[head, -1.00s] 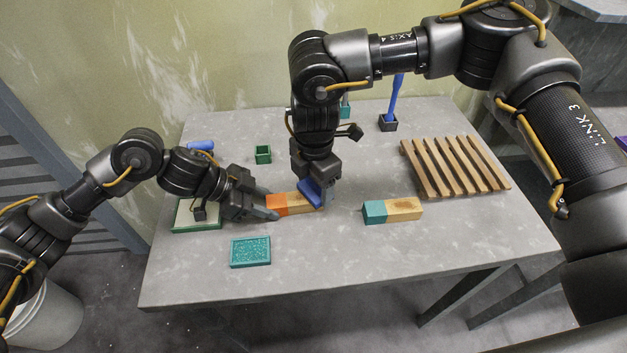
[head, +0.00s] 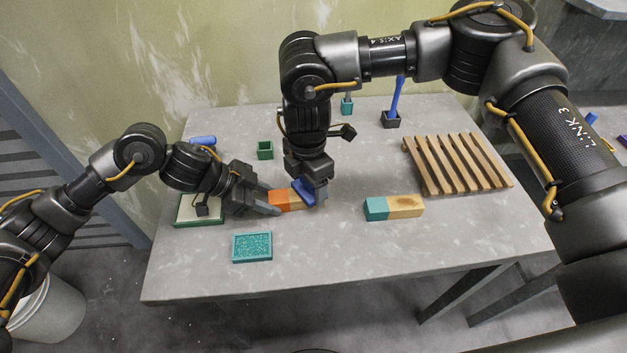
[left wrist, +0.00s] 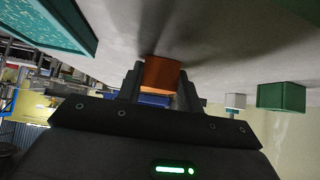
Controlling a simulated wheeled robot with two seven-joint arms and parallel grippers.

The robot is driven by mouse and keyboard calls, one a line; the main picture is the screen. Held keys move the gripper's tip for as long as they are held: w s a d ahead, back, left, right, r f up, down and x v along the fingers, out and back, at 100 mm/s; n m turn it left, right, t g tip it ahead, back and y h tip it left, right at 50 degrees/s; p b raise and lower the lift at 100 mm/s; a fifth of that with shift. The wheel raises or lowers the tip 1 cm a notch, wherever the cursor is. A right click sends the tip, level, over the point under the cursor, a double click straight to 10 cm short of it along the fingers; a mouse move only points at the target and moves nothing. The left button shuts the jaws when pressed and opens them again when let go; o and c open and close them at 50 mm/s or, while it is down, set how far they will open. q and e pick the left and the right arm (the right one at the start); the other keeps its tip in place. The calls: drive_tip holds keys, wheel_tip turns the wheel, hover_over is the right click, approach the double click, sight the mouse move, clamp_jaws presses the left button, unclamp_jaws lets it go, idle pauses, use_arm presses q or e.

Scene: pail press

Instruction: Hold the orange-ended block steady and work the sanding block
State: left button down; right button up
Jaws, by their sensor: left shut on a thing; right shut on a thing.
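The orange-ended block (head: 283,200) lies on the grey table, its orange end to the left. My left gripper (head: 273,204) is shut on that orange end, which also shows between the fingers in the left wrist view (left wrist: 161,75). The blue sanding block (head: 303,192) is in my right gripper (head: 318,194), which is shut on it from above. It is on the wooden part of the orange-ended block, much of which is hidden behind it and the fingers. I cannot tell whether the two touch.
A teal-ended block (head: 376,209) lies to the right. A slatted wooden rack (head: 455,165) stands at the right. A small green box (head: 265,150) and a dark holder (head: 391,119) are behind.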

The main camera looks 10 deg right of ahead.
idle(0.4)
use_arm(q)
drive_tip(key=shift+d, duration=0.1)
use_arm(e)
drive_tip(key=shift+d, duration=0.95)
drive_tip(key=shift+a, duration=0.15)
drive_tip(key=shift+a+f, duration=0.1)
drive_tip(key=shift+a, duration=0.9)
drive_tip(key=shift+s, duration=0.1)
drive_tip(key=shift+d, duration=0.1)
drive_tip(key=shift+d, duration=1.05)
